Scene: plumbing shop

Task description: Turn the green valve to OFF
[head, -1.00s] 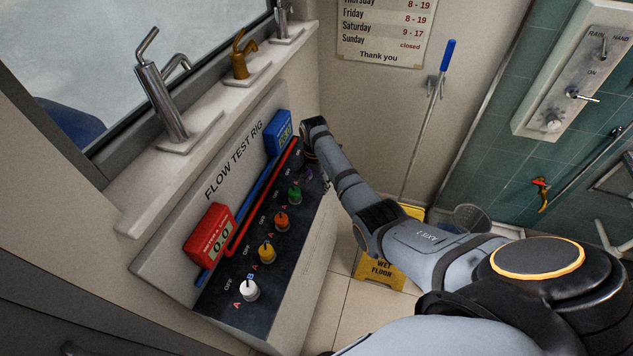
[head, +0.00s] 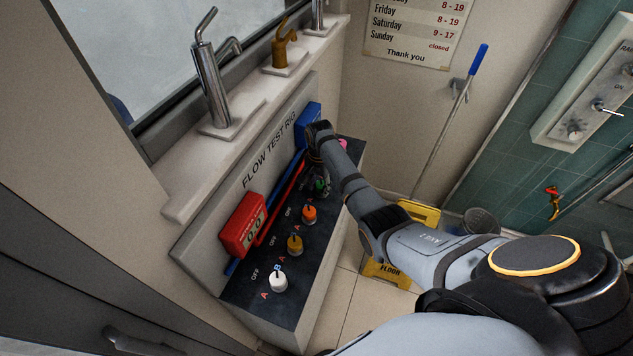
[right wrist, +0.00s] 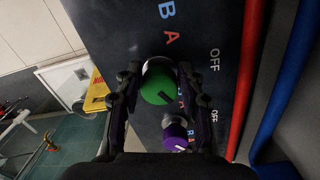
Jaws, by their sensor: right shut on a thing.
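The green valve (head: 321,185) is a round knob on the dark sloping panel of the flow test rig, partly hidden by my right gripper (head: 319,172) in the head view. In the right wrist view the green valve (right wrist: 158,84) sits between the two fingers of my right gripper (right wrist: 157,78), which is shut on it. A dark mark shows on the knob's face. The letters A and B and an OFF label (right wrist: 214,60) are printed on the panel beside it. I cannot tell which label the valve points to. My left gripper is out of view.
Orange (head: 309,214), yellow (head: 295,244) and white (head: 279,281) valves line the panel nearer me. A purple valve (right wrist: 175,137) is close beside the green one. Red (right wrist: 250,75) and blue pipes run along the panel. A yellow wet-floor sign (head: 388,272) stands behind my arm.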

